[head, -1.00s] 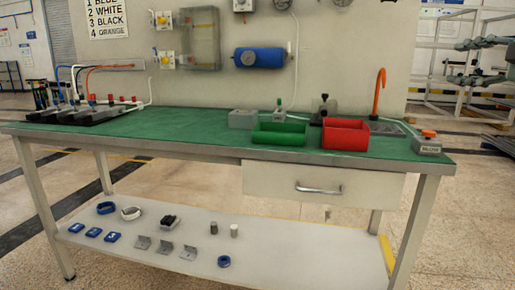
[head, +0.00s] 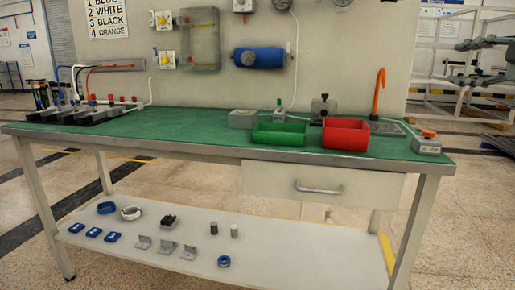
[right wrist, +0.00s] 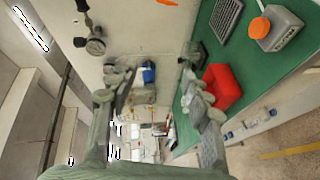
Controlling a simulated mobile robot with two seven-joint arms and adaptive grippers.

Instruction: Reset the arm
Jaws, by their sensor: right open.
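My right gripper (right wrist: 157,82) shows in the right wrist view with its two fingers spread apart and nothing between them. Its view is turned on its side, with the green bench top (right wrist: 240,85) on the right beyond the fingers. The red bin (right wrist: 222,86) appears just past the right-hand finger, partly covered by it. My left gripper is in no view.
The green-topped bench (head: 190,125) carries a green bin (head: 279,134), a red bin (head: 346,135), a grey button box (head: 427,144) and a hose rack (head: 90,110). Small parts lie on the lower shelf (head: 290,255). A blue tank (head: 259,58) is on the wall behind.

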